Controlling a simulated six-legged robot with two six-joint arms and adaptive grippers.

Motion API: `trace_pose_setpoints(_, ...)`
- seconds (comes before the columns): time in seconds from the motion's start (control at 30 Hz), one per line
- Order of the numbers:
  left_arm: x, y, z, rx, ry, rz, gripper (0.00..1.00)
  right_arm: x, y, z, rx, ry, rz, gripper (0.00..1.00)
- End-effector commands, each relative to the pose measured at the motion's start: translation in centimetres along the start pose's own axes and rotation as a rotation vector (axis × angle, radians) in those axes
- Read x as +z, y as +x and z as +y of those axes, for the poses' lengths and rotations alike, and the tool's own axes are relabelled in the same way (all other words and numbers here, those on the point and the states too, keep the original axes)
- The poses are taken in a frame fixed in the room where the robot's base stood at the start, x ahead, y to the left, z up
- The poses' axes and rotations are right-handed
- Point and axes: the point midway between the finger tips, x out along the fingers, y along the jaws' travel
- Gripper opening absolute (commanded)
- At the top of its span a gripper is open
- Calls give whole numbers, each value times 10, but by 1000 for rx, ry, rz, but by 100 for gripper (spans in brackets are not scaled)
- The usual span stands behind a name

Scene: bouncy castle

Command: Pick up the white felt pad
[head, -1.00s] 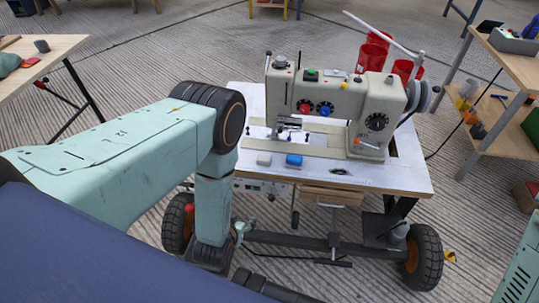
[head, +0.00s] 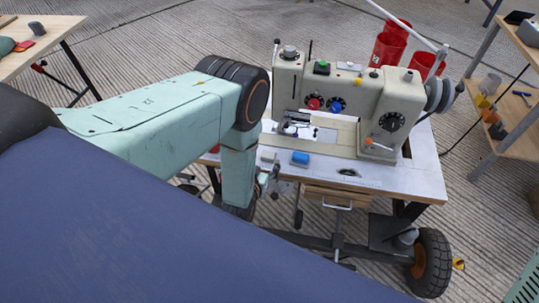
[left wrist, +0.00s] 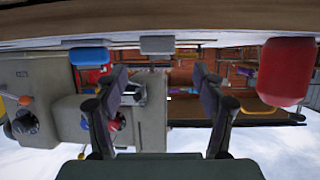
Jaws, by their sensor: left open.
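The white felt pad (head: 268,155) is a small pale block on the front edge of the white sewing table (head: 400,176), left of a blue block (head: 300,158). In the left wrist view, which is upside down, the pad (left wrist: 157,45) looks greyish and lies between and beyond my fingers. My left gripper (left wrist: 160,80) is open and empty, its two dark fingers apart. In the head view it is mostly hidden behind my forearm, just in front of the table's edge by the pad. It does not touch the pad. My right gripper is not in view.
A cream sewing machine (head: 340,90) stands on the table behind the pad. Red containers (head: 390,48) stand behind it. The table has a black wheel (head: 432,262). A wooden table (head: 45,45) is at the left and a shelf unit (head: 515,110) at the right.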

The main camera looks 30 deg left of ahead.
Motion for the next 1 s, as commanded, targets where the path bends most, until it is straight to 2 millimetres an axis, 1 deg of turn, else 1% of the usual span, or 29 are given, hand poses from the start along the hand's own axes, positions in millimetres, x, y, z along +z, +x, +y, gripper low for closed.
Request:
trace_pose_setpoints(0.03, 2, 7, 0, 0, 0, 4, 70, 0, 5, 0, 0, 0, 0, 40)
trace_pose_setpoints(0.17, 3, 19, 1, 1, 0, 3, 70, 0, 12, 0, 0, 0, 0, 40)
trace_pose_setpoints(0.33, 7, 41, 3, 2, 1, 2, 70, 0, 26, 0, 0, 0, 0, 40)
trace_pose_setpoints(0.5, 6, 61, 3, 2, 1, 1, 70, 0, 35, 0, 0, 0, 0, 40)
trace_pose_setpoints(0.63, 4, 66, 3, 3, 1, 0, 70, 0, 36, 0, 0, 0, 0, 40)
trace_pose_setpoints(0.83, 3, 66, 4, 3, 2, -1, 69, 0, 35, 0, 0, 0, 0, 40)
trace_pose_setpoints(1.0, 3, 66, 4, 3, 2, -1, 55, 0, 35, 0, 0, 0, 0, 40)
